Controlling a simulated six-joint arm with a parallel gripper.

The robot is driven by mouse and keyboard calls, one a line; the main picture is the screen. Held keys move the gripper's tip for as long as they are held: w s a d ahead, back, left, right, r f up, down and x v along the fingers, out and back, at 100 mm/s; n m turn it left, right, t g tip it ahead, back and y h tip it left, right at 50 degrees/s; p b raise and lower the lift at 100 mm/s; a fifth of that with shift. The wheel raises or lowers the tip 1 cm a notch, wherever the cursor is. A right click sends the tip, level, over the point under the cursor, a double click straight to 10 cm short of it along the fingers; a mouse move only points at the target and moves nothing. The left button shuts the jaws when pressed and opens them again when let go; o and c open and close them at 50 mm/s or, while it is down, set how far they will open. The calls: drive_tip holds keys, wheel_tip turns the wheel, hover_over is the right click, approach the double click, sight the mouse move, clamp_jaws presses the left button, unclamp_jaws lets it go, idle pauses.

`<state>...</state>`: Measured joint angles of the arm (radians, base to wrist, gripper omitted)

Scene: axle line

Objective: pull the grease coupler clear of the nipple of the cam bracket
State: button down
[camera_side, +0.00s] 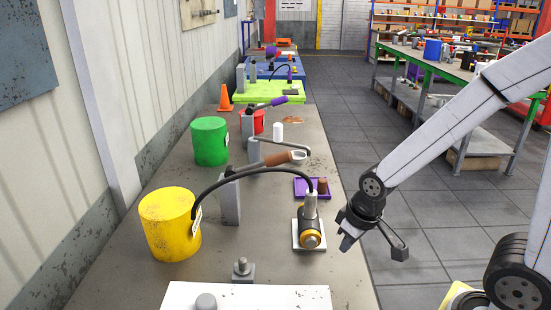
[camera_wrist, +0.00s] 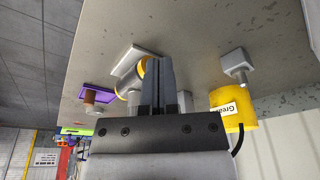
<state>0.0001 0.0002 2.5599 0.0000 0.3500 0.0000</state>
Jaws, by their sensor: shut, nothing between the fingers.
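The grease coupler (camera_side: 310,204) is a small silver cylinder on the end of a black hose (camera_side: 262,171). It stands upright on top of the cam bracket (camera_side: 310,238), a dark and yellow part on a light square plate. The nipple is hidden under the coupler. My gripper (camera_side: 347,241) is shut and empty, just right of the bracket and lower than the coupler, apart from it as far as I can tell.
A yellow grease bucket (camera_side: 170,224) stands left, with a grey post (camera_side: 229,203) and a brown-handled lever (camera_side: 262,162) near it. A purple tray (camera_side: 301,194) lies behind the bracket. A bolt on a grey block (camera_side: 243,270) stands at front left. Open floor lies right of the table.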

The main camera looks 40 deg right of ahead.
drive_tip(key=shift+c, duration=0.9)
unclamp_jaws()
drive_tip(key=shift+r, duration=0.2)
